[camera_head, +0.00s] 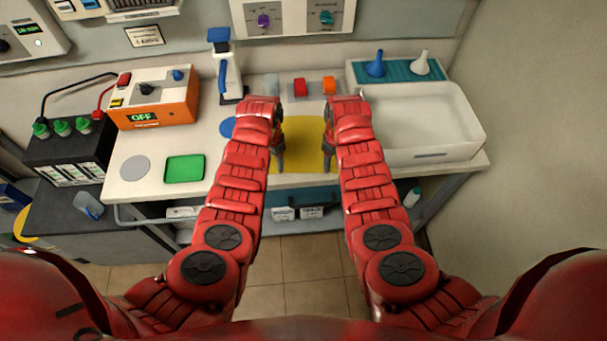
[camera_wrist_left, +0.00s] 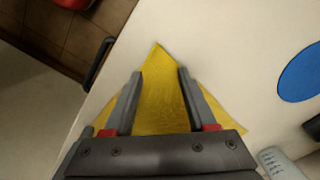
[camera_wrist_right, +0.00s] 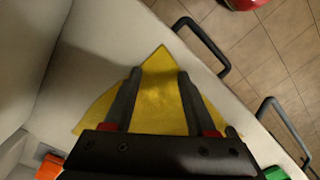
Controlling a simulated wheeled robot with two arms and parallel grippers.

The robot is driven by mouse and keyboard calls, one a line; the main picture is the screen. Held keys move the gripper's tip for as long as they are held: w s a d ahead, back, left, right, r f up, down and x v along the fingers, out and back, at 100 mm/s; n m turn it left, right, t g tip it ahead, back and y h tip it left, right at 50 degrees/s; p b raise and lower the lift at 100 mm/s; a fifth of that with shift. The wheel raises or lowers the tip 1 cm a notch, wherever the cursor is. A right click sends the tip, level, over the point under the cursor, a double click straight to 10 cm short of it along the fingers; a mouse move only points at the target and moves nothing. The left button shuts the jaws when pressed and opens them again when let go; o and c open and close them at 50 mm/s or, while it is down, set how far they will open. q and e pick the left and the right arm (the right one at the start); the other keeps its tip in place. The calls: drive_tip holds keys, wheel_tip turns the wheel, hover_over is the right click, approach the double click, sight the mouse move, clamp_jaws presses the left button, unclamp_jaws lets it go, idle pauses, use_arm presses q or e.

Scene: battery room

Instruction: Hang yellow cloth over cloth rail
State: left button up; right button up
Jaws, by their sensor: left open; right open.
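The yellow cloth (camera_head: 303,145) lies flat on the white counter, near its front edge. My left gripper (camera_head: 278,158) is over the cloth's left side and my right gripper (camera_head: 328,158) is over its right side. In the left wrist view the open fingers straddle a pointed corner of the cloth (camera_wrist_left: 160,100). In the right wrist view the open fingers straddle another corner of the cloth (camera_wrist_right: 158,92). Whether the fingers touch it, I cannot tell. A grey rail (camera_head: 160,221) runs along the counter's front at the left; my arms hide part of the front.
A white basin (camera_head: 420,156) stands at the right. A green tray (camera_head: 184,169), a grey disc (camera_head: 135,168) and an orange device (camera_head: 152,110) are at the left. A blue disc (camera_wrist_left: 300,75) lies beside the cloth. Red and orange blocks (camera_head: 300,87) stand behind it.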

use_arm(q)
clamp_jaws()
use_arm(e)
clamp_jaws()
use_arm(q)
drive_tip(key=shift+s+a, duration=0.1)
use_arm(e)
drive_tip(key=shift+s+d, duration=0.1)
